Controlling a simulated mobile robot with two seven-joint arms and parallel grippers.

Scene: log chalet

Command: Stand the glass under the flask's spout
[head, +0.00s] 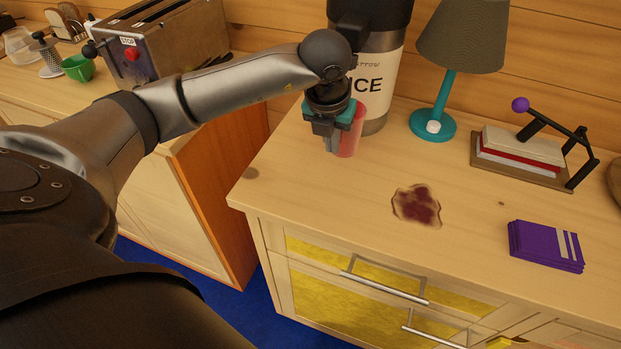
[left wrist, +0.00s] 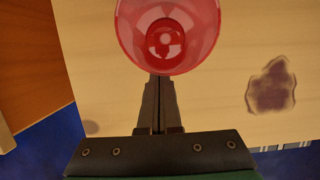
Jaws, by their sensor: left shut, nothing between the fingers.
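The red see-through glass (head: 351,131) stands on the cabinet top, in front of the flask. In the left wrist view the glass (left wrist: 167,38) shows from above, with its open rim up and nothing seen inside. My right gripper is not in view.
A teal lamp (head: 445,95) stands right of the flask. A toaster (head: 160,45) and green cup (head: 78,68) are on the left counter.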

